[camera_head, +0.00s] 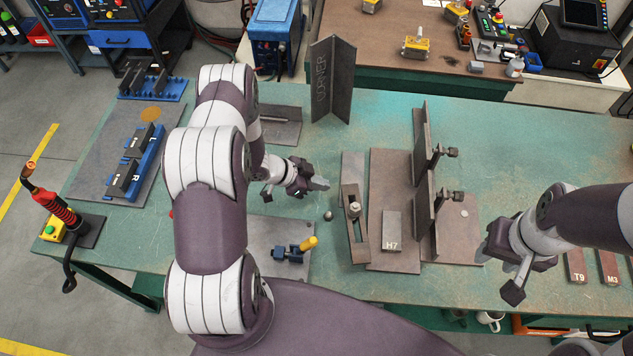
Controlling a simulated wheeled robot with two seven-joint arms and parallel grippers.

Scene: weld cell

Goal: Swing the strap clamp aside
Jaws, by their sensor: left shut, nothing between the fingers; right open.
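The strap clamp (351,228) is a narrow dark bar with a bolt and pale nut on it. It lies lengthwise along the left side of the brown fixture plate (390,168). A small dark ball knob (328,215) shows just left of the bar. My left gripper (322,184) is shut and empty, up and left of the strap clamp and apart from it in the picture. My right gripper (499,273) is open and empty, right of the fixture plate near the table's front edge.
A block marked H7 (392,231) sits on the plate, right of the strap. An upright fence (421,175) with two screw clamps stands further right. A CORNER angle piece (332,80) stands behind. A yellow-handled toggle clamp (295,249) is front left. Table at back right is clear.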

